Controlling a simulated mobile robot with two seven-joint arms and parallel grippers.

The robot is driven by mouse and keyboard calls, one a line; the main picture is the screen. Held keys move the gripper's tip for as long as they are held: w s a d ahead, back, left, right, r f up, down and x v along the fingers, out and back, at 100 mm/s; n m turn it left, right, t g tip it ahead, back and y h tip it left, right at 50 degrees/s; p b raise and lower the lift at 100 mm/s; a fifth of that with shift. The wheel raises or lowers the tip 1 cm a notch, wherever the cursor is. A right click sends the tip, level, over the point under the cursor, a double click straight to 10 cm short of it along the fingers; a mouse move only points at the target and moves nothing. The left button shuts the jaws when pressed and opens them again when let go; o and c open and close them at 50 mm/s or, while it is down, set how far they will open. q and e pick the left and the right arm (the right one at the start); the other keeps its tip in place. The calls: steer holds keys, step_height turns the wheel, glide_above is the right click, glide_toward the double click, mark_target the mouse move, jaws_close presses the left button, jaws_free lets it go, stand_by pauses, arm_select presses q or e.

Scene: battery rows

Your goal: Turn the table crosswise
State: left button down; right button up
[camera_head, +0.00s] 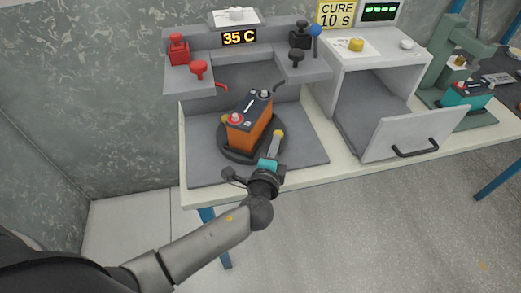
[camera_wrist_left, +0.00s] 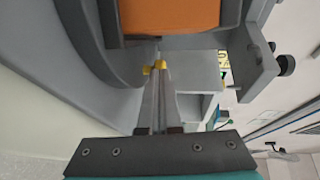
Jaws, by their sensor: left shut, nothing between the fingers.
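The round dark turntable (camera_head: 224,146) sits on the grey station mat, with an orange battery (camera_head: 246,130) standing on it. The battery has a dark top, a red terminal cap and an arrow mark. In the left wrist view the battery (camera_wrist_left: 170,16) is above the fingertips and the turntable's curved rim (camera_wrist_left: 92,55) is at left. My left gripper (camera_head: 276,142) is shut and empty at the turntable's front right edge. A small yellow knob (camera_wrist_left: 149,70) shows at its fingertips; I cannot tell whether they touch it. My right gripper is not in view.
A teal battery (camera_head: 462,97) sits in a green press. The mat's front left is clear.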

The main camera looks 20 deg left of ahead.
mark_target(285, 139)
arm_select(q)
steer(key=shift+w+d+n+g+y+b, duration=0.25)
steer(key=shift+w+n+y+b, duration=0.2)
steer(key=shift+n+y, duration=0.35)
steer(key=shift+w+d+n+g+y+b, duration=0.25)
steer(key=shift+w+n+y, duration=0.3)
steer(key=shift+y, duration=0.45)
steer(key=shift+w+b, duration=0.45)
steer(key=shift+w, duration=0.35)
steer(key=shift+w+d+b, duration=0.1)
steer(key=shift+w+b, duration=0.3)
steer(key=shift+w, duration=0.45)
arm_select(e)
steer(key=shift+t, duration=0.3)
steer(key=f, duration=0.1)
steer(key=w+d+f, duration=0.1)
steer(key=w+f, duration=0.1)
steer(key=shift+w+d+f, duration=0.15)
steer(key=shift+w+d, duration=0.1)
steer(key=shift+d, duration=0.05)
arm_select(q)
steer(key=shift+w, duration=0.15)
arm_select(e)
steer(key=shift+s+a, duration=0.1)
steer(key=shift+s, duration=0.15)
